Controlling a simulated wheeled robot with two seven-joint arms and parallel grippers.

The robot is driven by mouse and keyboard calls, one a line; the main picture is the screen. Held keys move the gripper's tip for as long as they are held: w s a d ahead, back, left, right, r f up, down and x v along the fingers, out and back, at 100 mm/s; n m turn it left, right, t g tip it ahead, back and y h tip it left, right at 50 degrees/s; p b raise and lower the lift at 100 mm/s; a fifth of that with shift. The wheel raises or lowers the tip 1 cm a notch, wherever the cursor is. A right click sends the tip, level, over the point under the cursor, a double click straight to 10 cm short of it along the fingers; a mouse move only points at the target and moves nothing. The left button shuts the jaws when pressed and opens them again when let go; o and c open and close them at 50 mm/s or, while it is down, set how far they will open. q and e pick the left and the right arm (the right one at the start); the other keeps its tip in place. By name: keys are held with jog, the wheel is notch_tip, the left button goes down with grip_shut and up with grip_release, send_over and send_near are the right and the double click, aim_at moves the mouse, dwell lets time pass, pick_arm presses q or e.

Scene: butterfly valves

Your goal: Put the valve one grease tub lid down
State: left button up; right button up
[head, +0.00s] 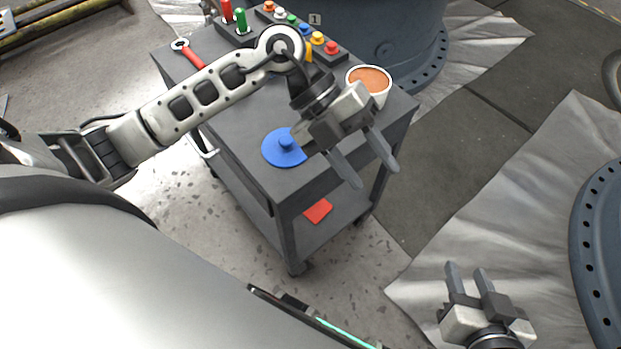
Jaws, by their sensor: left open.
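A blue round lid (283,151) with a small knob lies flat on the top of the dark grey cart (235,120), near its front edge. An open white tub (371,84) filled with orange-brown grease stands upright at the cart's right corner. My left gripper (363,168) is open and empty. It appears above the cart's front right edge, to the right of the lid and in front of the tub. Its wrist hides a little of the lid's right side. My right gripper (467,275) is open and empty, low at the right, away from the cart.
Red and green handled tools (241,20) and a rack of coloured knobs (300,32) labelled 1 stand at the cart's back. A red-handled wrench (190,54) lies at the left. A red item (318,210) is on the lower shelf. A large blue-grey flange (602,255) stands at right.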

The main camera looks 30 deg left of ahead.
pick_arm(q)
jog(key=s+d+r+h, duration=0.3)
jog(key=d+r+h, duration=0.2)
jog(key=d+h, duration=0.1)
jog(key=w+a+r+n+t+h, duration=0.2)
jog(key=w+r+n+t+h, duration=0.3)
jog(key=n+t, duration=0.65)
jog(key=a+f+n+t+y, duration=0.8)
jog(key=f+n+y, duration=0.4)
jog(key=n+y, duration=0.45)
jog(key=s+a+f+n+g+y+p, duration=0.1)
jog(key=s+a+f+n+g+p, duration=0.1)
jog(key=s+f+g+p, duration=0.3)
jog(key=s+g+p, duration=0.1)
jog(key=s+p, duration=0.1)
jog(key=shift+f+n+p, duration=0.3)
jog(key=shift+f, duration=0.1)
pick_arm(e)
jog(key=r, duration=0.2)
jog(key=r+g, duration=0.1)
jog(key=shift+s+d+h, duration=0.2)
jog(key=shift+d+h, duration=0.1)
